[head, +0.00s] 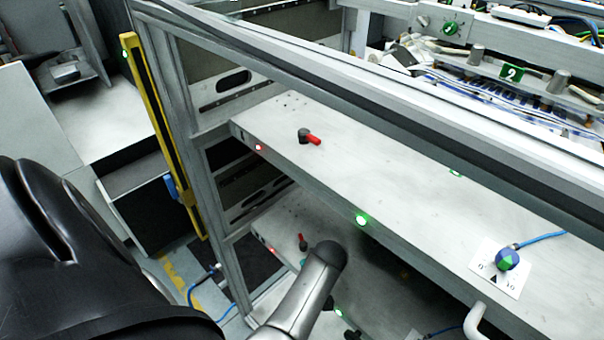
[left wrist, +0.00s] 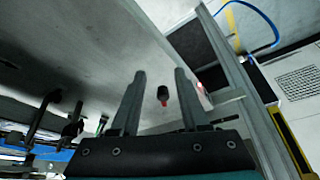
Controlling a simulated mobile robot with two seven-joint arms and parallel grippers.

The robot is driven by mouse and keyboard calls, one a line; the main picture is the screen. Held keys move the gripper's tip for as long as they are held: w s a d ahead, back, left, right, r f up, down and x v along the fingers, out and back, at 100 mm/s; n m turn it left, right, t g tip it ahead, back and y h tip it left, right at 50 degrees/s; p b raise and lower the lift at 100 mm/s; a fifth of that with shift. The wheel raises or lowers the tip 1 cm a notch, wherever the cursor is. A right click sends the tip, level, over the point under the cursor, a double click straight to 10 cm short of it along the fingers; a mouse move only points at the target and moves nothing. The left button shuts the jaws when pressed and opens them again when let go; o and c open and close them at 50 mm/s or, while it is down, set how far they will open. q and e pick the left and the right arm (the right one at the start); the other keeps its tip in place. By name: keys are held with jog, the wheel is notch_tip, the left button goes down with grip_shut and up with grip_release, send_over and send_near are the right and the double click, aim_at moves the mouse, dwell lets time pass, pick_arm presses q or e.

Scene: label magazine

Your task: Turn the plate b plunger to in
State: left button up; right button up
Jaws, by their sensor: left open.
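Two plungers show in the head view. One, with a red lever and dark hub (head: 310,138), sits on the upper plate (head: 380,165). The other, a small dark and red plunger (head: 302,242), stands on the lower plate (head: 275,218), close to a grey rounded arm link. I see no marking that tells which plate is b. In the left wrist view my left gripper (left wrist: 160,73) is open and empty. A plunger with a dark top and red end (left wrist: 163,94) shows between its two fingers, apart from both. My right gripper is not in view.
A blue knob (head: 507,260) on a white scale card sits at the upper plate's right end. A green light (head: 361,218) and a red light (head: 260,147) are on its front edge. Metal frame posts (head: 212,190) and a yellow post (head: 160,125) stand at the left.

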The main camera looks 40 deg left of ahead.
pick_arm(q)
jog(key=shift+w, duration=0.2)
jog(key=shift+w+a, duration=0.2)
jog(key=shift+a, duration=0.1)
jog(key=b, duration=0.2)
send_near(301, 237)
jog(key=x, duration=0.4)
jog(key=shift+f, duration=0.35)
jog(key=shift+b+x, duration=0.35)
jog(key=shift+x, duration=0.45)
jog(key=shift+w+a+f+b, duration=0.3)
jog(key=shift+a+f+b, duration=0.15)
jog(key=shift+f, duration=0.15)
grip_shut()
